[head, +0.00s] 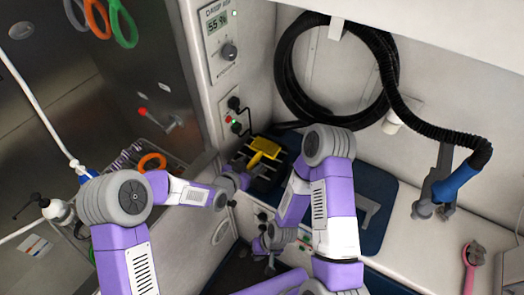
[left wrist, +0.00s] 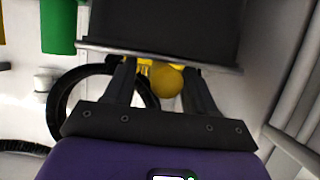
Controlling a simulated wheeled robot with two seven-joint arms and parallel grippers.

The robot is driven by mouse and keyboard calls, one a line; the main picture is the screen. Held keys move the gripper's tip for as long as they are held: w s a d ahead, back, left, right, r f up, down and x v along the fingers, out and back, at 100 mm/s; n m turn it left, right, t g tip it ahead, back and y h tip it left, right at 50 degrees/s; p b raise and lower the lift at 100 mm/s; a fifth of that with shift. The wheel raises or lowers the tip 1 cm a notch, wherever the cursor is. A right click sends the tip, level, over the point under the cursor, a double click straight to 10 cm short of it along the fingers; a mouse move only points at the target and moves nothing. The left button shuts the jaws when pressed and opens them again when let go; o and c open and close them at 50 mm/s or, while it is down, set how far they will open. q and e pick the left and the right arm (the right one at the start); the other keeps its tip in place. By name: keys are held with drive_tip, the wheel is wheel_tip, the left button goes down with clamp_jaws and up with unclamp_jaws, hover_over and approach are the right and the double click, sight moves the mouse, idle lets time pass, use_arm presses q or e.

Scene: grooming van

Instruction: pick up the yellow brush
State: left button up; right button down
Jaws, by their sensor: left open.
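The yellow brush (head: 264,150) lies at a dark slotted holder (head: 262,178) in the back corner of the counter. In the left wrist view, a yellow rounded part (left wrist: 168,82) shows between my fingers, below a dark box-like edge that hides the rest. My left gripper (head: 241,168) is open, just left of the holder and close to the brush; it also shows in the left wrist view (left wrist: 160,72). I cannot tell whether the fingers touch the brush. My right gripper (head: 271,260) is lower, away from the brush, its fingers too small to read.
A pink brush (head: 472,254) lies at the counter's right. A blue-handled hose nozzle (head: 457,182) hangs from a coiled black hose (head: 283,75). A control panel (head: 220,45) is on the wall. A tray with an orange ring (head: 152,162) is at left. Blue mats cover part of the counter.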

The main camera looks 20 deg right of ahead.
use_arm(q)
clamp_jaws()
